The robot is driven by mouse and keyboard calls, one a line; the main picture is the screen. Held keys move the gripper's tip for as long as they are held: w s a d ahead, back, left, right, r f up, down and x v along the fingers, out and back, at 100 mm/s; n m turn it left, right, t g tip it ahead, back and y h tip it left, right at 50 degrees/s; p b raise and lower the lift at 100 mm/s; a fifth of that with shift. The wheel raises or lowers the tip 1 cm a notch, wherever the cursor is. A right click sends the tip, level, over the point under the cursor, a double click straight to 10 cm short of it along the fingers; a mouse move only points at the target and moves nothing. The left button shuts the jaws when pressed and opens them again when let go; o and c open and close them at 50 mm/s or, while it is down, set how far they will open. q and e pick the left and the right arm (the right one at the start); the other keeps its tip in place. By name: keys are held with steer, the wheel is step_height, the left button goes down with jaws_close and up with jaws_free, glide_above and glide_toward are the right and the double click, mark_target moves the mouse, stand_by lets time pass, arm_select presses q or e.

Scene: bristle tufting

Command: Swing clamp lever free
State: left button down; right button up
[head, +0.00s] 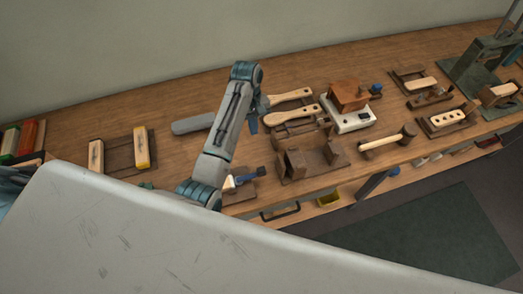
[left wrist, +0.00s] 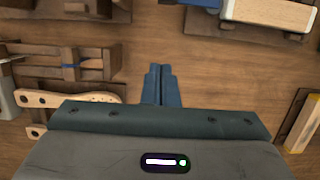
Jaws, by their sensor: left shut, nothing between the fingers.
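My left gripper (head: 254,125) hangs over the bench in the head view, with its forearm partly hiding it. In the left wrist view its blue fingers (left wrist: 161,86) are shut together with nothing between them, above bare wood. No clamp lever can be clearly made out. A dark wooden fixture (head: 318,158) with upright blocks stands on the bench, right of my left gripper. My right gripper is not in view.
Pale wooden handles (head: 292,115) lie just right of my arm. Farther right are a white scale (head: 352,121) with a brown block on it and a mallet (head: 388,143). Two brush blocks (head: 141,148) lie left. The bench (head: 185,88) is clear at the back left.

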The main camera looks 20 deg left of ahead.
mark_target(249, 176)
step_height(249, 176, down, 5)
steer(key=b, duration=0.5)
arm_select(q)
steer(key=p+x, duration=0.1)
steer(key=x, duration=0.2)
steer(key=s+p+x, duration=0.1)
steer(key=x, duration=0.2)
steer(key=p+x, duration=0.1)
steer(key=x, duration=0.2)
steer(key=shift+s+d+f, duration=0.15)
steer(key=shift+s+d, duration=0.05)
steer(key=shift+s+d+p, duration=0.65)
steer(key=shift+s+p, duration=0.1)
steer(key=shift+s, duration=0.1)
steer(key=shift+s+d+p, duration=0.3)
steer(key=shift+s+d, duration=0.1)
steer(key=shift+s, duration=0.25)
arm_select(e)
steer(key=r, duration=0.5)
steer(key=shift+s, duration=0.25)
arm_select(q)
steer(key=shift+w+f, duration=0.1)
steer(key=shift+f, duration=0.05)
steer(key=shift+w, duration=0.1)
